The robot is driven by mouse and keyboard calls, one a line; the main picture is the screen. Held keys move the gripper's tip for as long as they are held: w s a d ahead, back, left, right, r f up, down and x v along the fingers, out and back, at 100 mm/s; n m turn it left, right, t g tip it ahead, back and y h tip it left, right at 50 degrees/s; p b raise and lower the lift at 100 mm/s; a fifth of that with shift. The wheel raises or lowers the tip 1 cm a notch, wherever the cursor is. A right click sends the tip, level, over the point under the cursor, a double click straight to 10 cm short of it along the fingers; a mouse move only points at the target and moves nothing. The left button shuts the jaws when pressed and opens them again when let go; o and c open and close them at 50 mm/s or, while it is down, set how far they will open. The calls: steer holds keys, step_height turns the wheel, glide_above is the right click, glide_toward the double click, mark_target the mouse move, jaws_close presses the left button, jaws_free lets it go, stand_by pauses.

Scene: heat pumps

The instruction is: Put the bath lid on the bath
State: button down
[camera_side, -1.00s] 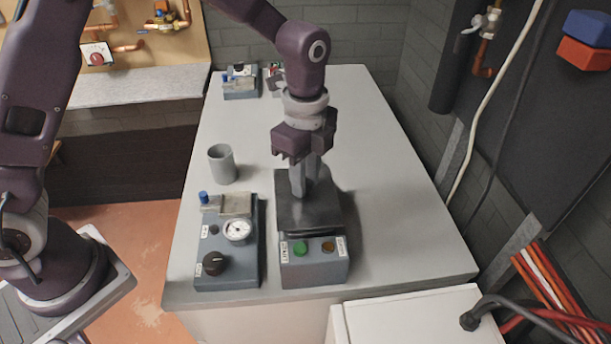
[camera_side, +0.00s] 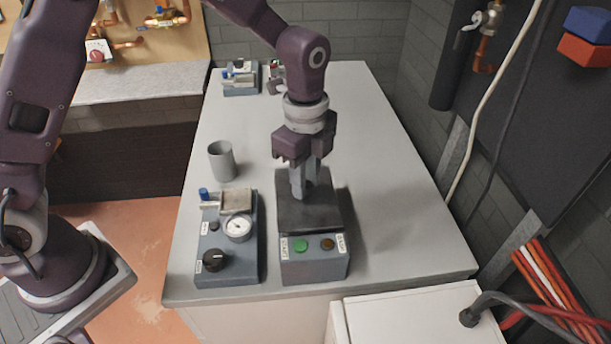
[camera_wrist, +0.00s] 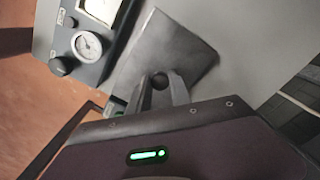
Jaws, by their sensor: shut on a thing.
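The bath (camera_side: 314,263) is a blue-grey box with a green and an orange button on its front, near the front edge of the bench. The bath lid (camera_side: 325,212) is a dark flat plate directly over the bath top, covering its opening from view. The lid (camera_wrist: 185,45) also shows as a grey plate in the wrist view. My gripper (camera_side: 304,190) points down and is shut on the lid's dark knob (camera_wrist: 160,81), near the middle of the plate. I cannot tell whether a thin gap remains between lid and bath.
A unit with a gauge and a black dial (camera_side: 227,255) stands close to the left of the bath. A grey cup (camera_side: 221,161) stands behind it. Small devices (camera_side: 240,80) sit at the back. The bench (camera_side: 400,225) is clear to the right.

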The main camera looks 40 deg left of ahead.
steer(key=shift+f, duration=0.15)
steer(key=c, duration=1.1)
jaws_free()
step_height(320, 180, up, 7)
steer(key=shift+r, duration=0.1)
